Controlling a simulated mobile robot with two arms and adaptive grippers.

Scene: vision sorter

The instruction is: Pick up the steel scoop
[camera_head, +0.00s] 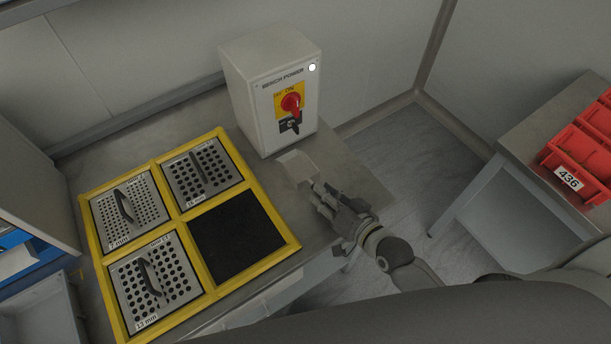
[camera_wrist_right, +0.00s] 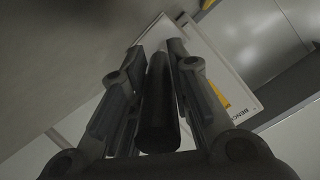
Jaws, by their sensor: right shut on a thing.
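The steel scoop (camera_head: 295,166) is at the right part of the bench, in front of the power box, with its pale metal bowl pointing to the upper left in the head view. My right gripper (camera_head: 322,191) is at its handle end. In the right wrist view the dark handle (camera_wrist_right: 158,110) lies between the two fingers of the right gripper (camera_wrist_right: 155,65), which are closed on it. I cannot tell whether the scoop touches the bench. The left gripper is not in view.
A white bench power box (camera_head: 245,80) with a red switch stands behind the scoop. A yellow frame (camera_head: 187,216) holds several perforated sieve plates and one black square (camera_head: 237,237). Red bins (camera_head: 575,165) stand on another bench at the right, across a floor gap.

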